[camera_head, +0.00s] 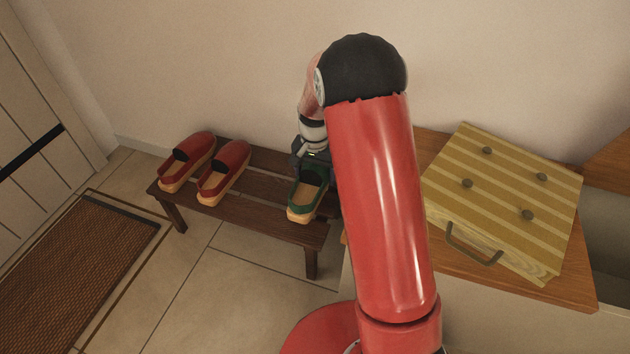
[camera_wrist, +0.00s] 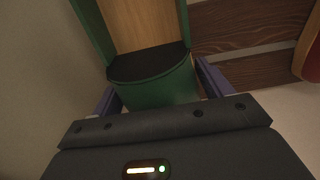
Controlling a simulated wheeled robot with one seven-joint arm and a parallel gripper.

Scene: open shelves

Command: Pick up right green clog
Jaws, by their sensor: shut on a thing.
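A green clog (camera_head: 307,195) with a pale wooden sole is at the right end of the dark wooden bench, partly hidden by my red arm. My gripper (camera_head: 312,157) is at the clog's far end in the head view. In the wrist view the green clog (camera_wrist: 155,85) sits between the two purple-grey fingers of my gripper (camera_wrist: 157,88), which are shut on it. I cannot tell whether the clog still touches the bench. A second green clog is not visible; my arm may hide one.
Two red clogs (camera_head: 189,160) (camera_head: 223,173) stand on the bench (camera_head: 262,218) to the left. A wooden cabinet top (camera_head: 575,285) with a striped, handled board (camera_head: 500,200) is to the right. A brown mat (camera_head: 75,265) lies on the floor. The wall is close behind the bench.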

